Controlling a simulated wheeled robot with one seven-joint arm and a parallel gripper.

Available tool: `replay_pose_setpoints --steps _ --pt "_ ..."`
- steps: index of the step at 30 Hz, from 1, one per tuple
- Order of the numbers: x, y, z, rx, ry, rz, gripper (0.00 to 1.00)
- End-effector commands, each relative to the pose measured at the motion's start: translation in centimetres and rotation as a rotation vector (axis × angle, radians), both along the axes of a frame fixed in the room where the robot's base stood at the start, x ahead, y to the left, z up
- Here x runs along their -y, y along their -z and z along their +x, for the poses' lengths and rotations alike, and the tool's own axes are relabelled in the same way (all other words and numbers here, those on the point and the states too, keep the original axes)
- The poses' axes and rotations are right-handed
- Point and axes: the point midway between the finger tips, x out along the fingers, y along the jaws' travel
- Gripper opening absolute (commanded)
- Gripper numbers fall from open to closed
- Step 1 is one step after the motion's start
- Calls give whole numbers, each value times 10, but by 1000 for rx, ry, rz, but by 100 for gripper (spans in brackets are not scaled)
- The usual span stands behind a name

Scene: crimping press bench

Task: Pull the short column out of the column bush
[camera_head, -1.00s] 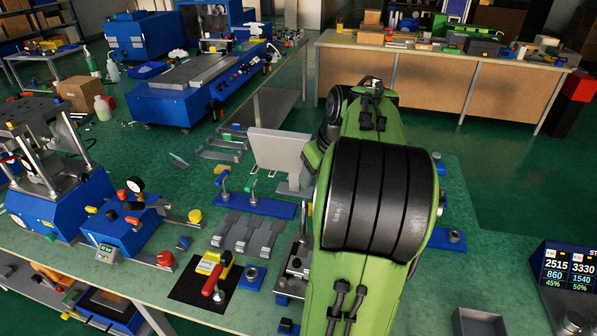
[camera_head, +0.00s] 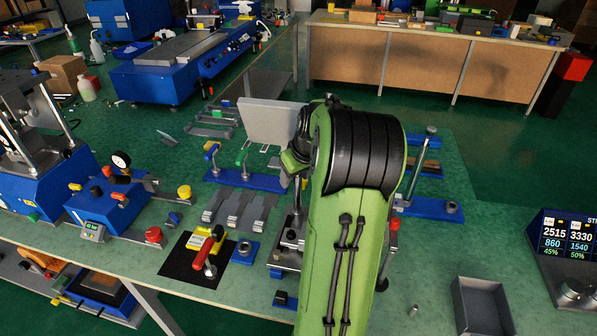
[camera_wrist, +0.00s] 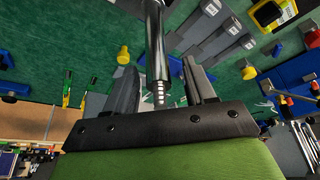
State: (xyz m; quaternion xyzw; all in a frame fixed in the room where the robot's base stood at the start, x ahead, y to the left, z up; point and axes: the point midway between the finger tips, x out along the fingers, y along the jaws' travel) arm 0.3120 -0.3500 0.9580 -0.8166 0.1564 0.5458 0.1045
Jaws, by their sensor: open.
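A shiny metal column (camera_wrist: 155,40) with a threaded end stands in the wrist view. It runs from the top edge down between the fingers of my gripper (camera_wrist: 160,72), which is open around it. I cannot tell whether either finger touches it. Its lower end and the column bush are out of the wrist view. In the head view a slim upright metal rod (camera_head: 298,193) shows just left of my arm, above a small dark fixture; I cannot tell if it is the same column. My arm hides my gripper there.
Grey forked brackets (camera_head: 238,209), a blue base with levers (camera_head: 247,179) and a yellow tool with a red handle (camera_head: 205,244) stand left of my arm. A blue press (camera_head: 38,175) is at far left. A grey tray (camera_head: 482,308) lies at front right. Bench surface right of my arm is partly clear.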

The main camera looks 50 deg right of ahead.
Motion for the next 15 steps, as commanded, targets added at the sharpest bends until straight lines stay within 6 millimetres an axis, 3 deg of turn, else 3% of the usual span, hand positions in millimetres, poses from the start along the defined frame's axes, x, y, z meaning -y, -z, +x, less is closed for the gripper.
replay_pose_setpoints --steps 5,15 --pt "0 -1 0 0 0 0 54" --pt "0 -1 0 0 0 0 2"
